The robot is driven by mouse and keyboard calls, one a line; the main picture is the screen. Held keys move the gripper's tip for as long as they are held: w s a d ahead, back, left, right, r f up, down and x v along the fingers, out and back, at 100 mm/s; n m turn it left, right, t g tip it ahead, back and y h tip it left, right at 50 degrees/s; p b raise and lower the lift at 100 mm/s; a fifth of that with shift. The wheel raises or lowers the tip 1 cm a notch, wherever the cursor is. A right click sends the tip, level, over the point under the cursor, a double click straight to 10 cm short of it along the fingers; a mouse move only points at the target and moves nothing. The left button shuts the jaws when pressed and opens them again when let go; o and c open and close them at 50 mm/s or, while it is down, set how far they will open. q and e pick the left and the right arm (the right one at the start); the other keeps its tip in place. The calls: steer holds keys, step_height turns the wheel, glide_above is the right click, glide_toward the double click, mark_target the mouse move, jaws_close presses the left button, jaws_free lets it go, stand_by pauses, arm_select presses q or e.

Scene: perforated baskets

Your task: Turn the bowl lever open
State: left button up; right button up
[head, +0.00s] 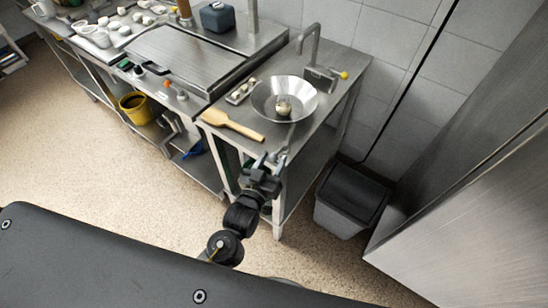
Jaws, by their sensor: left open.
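A wide, shiny metal bowl (301,90) is set at the corner of a steel counter, with a small round pale object (283,106) inside it. A thin metal piece (290,135) reaches from below the bowl's front rim toward the counter's front edge; it looks like the lever. My left gripper (270,160) is at that front edge, open, with its fingers pointing at the bowl. The fingertips are close to the metal piece; I cannot tell whether they touch it. A tap (310,45) with a yellow-tipped handle (343,75) stands behind the bowl. My right gripper is out of view.
A wooden paddle (232,125) and a small tray (241,92) lie left of the bowl. A dark bin (350,199) stands on the floor right of the counter. A steel cabinet (470,210) fills the right side. The floor at left is clear.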

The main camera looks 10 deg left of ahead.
arm_select(q)
steer(key=s+a+b, duration=0.1)
steer(key=s+b, duration=0.1)
steer(key=s, duration=0.7)
steer(key=shift+s+a, duration=0.15)
steer(key=shift+a, duration=0.1)
steer(key=s+a+f+m+g, duration=0.1)
steer(key=s+f+g, duration=0.25)
steer(key=f, duration=0.75)
steer(key=s+a+f+m+g, duration=0.1)
steer(key=s+f+g, duration=0.25)
steer(key=f, duration=0.75)
steer(key=s+f+m+g, duration=0.15)
steer(key=s+f, duration=0.25)
steer(key=f, duration=0.7)
steer(key=s+a+f+g+y, duration=0.1)
steer(key=s+a+f+g, duration=0.3)
steer(key=s+a+f, duration=0.2)
steer(key=s+a+f+g+y, duration=0.2)
steer(key=s+a+f+g, duration=0.2)
steer(key=s+f, duration=0.6)
steer(key=shift+s+a+f+n, duration=0.45)
steer(key=shift+s+a, duration=0.85)
steer(key=shift+s, duration=1.4)
